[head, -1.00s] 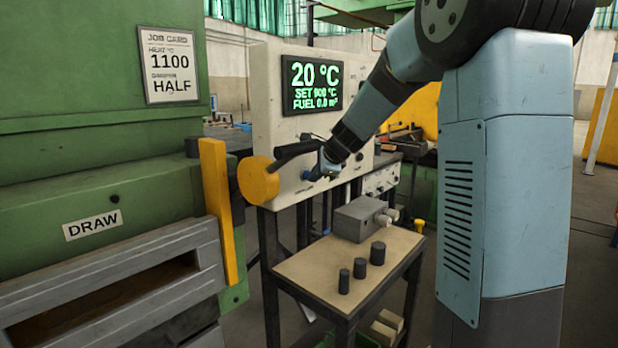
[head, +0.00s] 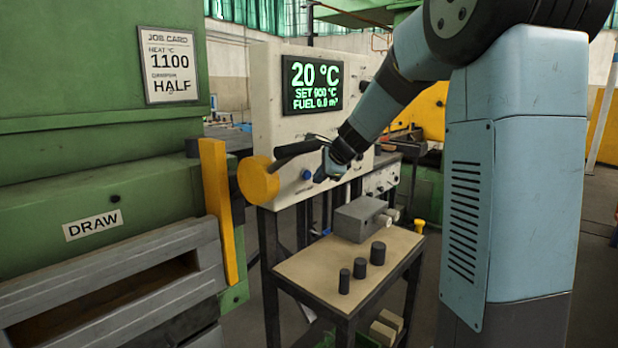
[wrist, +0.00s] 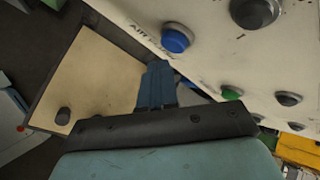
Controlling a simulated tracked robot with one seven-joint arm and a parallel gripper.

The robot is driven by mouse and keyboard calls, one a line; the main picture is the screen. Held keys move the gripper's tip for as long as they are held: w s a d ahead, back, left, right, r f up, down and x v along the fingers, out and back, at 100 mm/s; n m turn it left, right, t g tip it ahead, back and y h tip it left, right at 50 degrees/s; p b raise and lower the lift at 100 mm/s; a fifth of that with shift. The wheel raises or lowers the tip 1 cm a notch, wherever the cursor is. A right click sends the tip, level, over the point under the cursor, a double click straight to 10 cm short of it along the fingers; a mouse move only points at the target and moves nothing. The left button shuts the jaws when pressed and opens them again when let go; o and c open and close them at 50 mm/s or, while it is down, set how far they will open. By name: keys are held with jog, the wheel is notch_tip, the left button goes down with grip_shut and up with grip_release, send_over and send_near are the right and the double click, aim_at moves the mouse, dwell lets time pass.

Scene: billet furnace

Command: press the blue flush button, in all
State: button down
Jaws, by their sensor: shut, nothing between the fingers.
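The blue button (head: 306,174) is on the lower part of the cream control panel (head: 285,130), just left of my gripper (head: 320,178). In the wrist view the blue button (wrist: 177,37) stands out from the panel, with partly readable lettering beside it. My gripper (wrist: 157,68) is shut and empty there, below and slightly left of the button, with a visible gap in the picture. Whether the button is pressed in cannot be told.
A green button (wrist: 231,92) and dark buttons (wrist: 288,98) share the panel. The display (head: 312,83) reads 20 °C, set 900 °C. A small table (head: 310,268) with dark cylinders stands below.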

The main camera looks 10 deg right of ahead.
jog(key=s+d, duration=0.1)
jog(key=s, duration=0.1)
jog(key=s+d, duration=0.2)
dwell(0.4)
dwell(0.5)
